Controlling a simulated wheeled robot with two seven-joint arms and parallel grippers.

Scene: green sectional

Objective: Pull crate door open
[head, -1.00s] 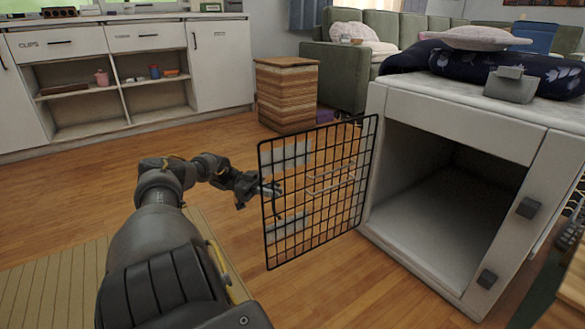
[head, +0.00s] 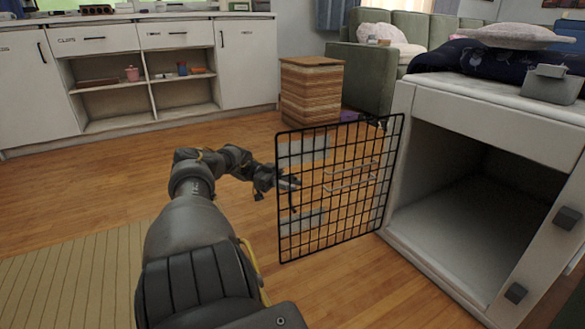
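The crate (head: 490,100) is a white box at the right, with its front opening uncovered and its inside empty. Its black wire-grid door (head: 338,228) stands swung out to the left, hinged at the crate's left front edge. My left gripper (head: 290,184) is at the door's free left edge, around mid-height. Its fingers are small and partly merge with the wires, so I cannot tell whether they touch the door or are open or shut. My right gripper is out of view.
A woven wooden box (head: 311,90) stands behind the door, beside a green sofa (head: 360,75). A white cabinet (head: 247,65) lines the back left. Cushions and a grey container (head: 552,84) sit on the crate. Wooden floor left of the door is clear, with a striped mat (head: 75,275).

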